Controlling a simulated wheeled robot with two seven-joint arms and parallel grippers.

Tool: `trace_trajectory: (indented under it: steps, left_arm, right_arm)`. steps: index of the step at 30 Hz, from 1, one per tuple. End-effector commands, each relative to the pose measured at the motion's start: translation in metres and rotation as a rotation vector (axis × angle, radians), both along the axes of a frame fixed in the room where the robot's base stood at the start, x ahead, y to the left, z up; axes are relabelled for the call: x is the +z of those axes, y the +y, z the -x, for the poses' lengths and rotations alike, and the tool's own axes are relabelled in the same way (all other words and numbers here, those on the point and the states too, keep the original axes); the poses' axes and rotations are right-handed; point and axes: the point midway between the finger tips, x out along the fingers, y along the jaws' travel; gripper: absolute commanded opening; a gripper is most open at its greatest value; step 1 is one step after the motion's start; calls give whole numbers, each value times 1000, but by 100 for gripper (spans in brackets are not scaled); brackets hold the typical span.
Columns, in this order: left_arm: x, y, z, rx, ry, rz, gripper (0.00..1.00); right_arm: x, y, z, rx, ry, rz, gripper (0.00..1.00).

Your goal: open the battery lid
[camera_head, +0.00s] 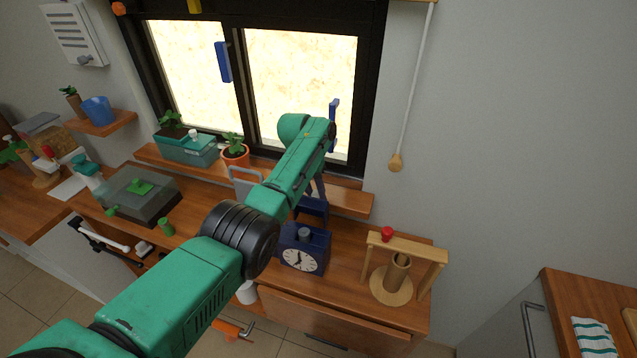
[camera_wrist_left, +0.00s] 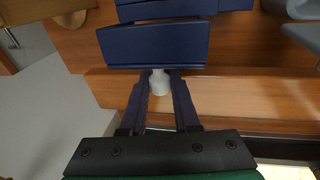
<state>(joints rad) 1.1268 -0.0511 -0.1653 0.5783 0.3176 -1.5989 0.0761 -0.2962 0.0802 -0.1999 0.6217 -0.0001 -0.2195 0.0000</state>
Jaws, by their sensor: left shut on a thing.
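A dark blue clock (camera_head: 304,250) with a white dial and a grey knob on top stands on the wooden counter, its dial facing the camera. My left gripper (camera_head: 315,203) reaches down just behind the clock. In the left wrist view, its dark blue fingers (camera_wrist_left: 160,84) are shut on a small white knob (camera_wrist_left: 160,80). The knob is at the edge of a dark blue panel (camera_wrist_left: 152,45), which looks like the battery lid. More dark blue casing (camera_wrist_left: 180,9) lies above the panel. I cannot tell how far the panel stands open. My right gripper is out of view.
A wooden frame stand (camera_head: 428,262) with a red knob is right of the clock. A potted plant (camera_head: 235,154) and a teal box (camera_head: 186,148) stand on the windowsill. A grey-green box (camera_head: 138,198) is on the left counter. A cord (camera_head: 412,90) hangs beside the window.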

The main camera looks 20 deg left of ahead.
Motion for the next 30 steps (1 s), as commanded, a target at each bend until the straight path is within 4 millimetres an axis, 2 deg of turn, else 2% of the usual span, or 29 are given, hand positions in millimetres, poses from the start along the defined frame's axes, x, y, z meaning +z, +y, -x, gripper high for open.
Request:
trace_trajectory:
  steps: [16,17,18,19,30]
  left_arm:
    - [-5,-1,7,0,34,1,0]
    - [-5,-1,7,0,34,1,37]
    - [-6,-1,7,0,34,1,52]
    - [-5,-1,7,0,34,0,60]
    - [0,0,6,0,29,-1,60]
  right_arm:
    - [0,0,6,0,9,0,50]
    - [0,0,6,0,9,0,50]
    - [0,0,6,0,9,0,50]
    - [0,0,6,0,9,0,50]
    - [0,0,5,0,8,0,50]
